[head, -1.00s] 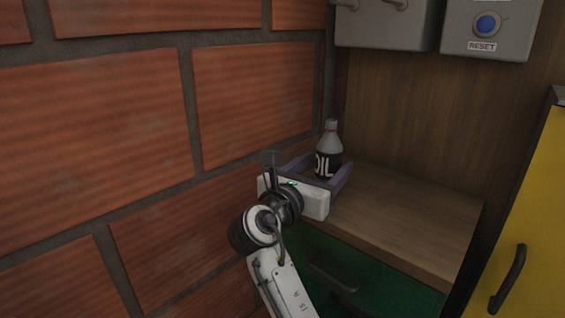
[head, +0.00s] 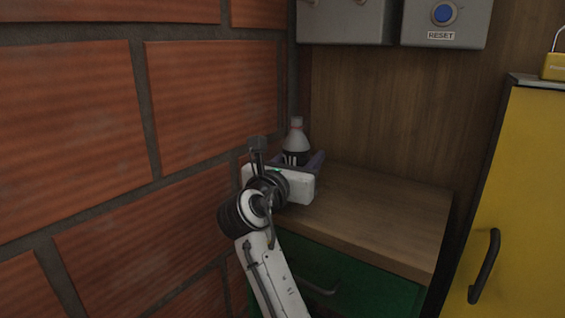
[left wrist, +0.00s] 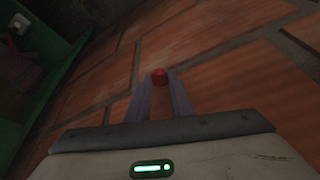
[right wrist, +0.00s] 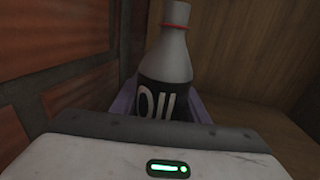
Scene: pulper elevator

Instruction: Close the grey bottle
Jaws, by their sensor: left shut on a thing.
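The grey bottle (head: 296,135), with a black label, stands upright on the wooden countertop near the brick wall. In the right wrist view the bottle (right wrist: 168,60) shows a red ring at its neck; its very top is cut off by the frame. My right gripper (head: 297,158) has one purple finger on each side of the bottle; it looks open around it. In the left wrist view my left gripper (left wrist: 159,85) is shut on a small red cap (left wrist: 159,75) at its fingertips. My left gripper does not show in the head view.
The countertop (head: 380,215) is clear to the right of the bottle, above a green drawer cabinet (head: 340,270). A brick wall (head: 100,150) stands close on the left. A yellow cabinet (head: 490,200) stands at right; grey boxes (head: 345,20) hang on the wooden back wall.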

